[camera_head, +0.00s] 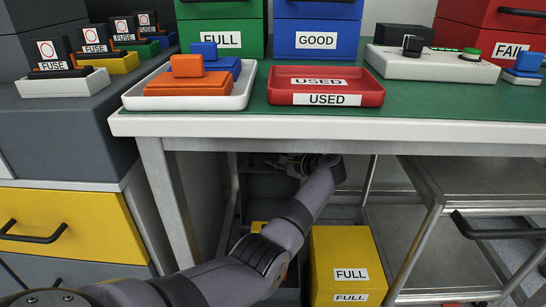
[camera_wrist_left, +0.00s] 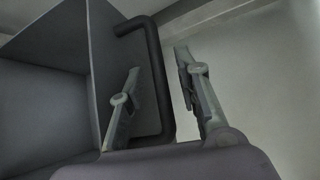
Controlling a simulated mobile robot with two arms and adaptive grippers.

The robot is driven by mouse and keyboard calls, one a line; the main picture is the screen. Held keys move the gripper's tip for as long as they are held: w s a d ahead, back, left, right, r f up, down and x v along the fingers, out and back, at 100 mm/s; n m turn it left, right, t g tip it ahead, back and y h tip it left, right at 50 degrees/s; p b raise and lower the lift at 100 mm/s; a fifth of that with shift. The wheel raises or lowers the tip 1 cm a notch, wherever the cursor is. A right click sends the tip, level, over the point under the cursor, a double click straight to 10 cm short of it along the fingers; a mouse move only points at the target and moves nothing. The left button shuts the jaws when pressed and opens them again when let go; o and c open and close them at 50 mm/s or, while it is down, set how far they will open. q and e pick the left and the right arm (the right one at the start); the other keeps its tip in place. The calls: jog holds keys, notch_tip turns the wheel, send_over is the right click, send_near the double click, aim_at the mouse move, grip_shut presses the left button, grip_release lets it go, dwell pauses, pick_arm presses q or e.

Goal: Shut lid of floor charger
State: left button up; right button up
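The floor charger is a dark grey box under the table; its open inside (camera_wrist_left: 40,115) shows at the left of the left wrist view. Its lid appears as a grey panel (camera_wrist_left: 112,65) standing open, with a dark bent bar handle (camera_wrist_left: 155,75) on its outer face. My left gripper (camera_wrist_left: 160,62) is open, one finger on each side of the handle bar, with gaps visible. In the head view my left arm reaches under the table, and the gripper (camera_head: 288,161) shows small and dim there. The charger is mostly hidden in shadow behind my arm. My right gripper is not in view.
The green-topped table (camera_head: 420,108) stands above my left arm, with its white front edge close over it. A yellow FULL box (camera_head: 335,250) stands on the floor right of the arm. A metal cart (camera_head: 470,185) is farther right; a drawer cabinet (camera_head: 60,225) stands left.

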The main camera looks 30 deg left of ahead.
pick_arm(q)
jog(key=shift+c, duration=0.2)
grip_shut()
dwell(0.6)
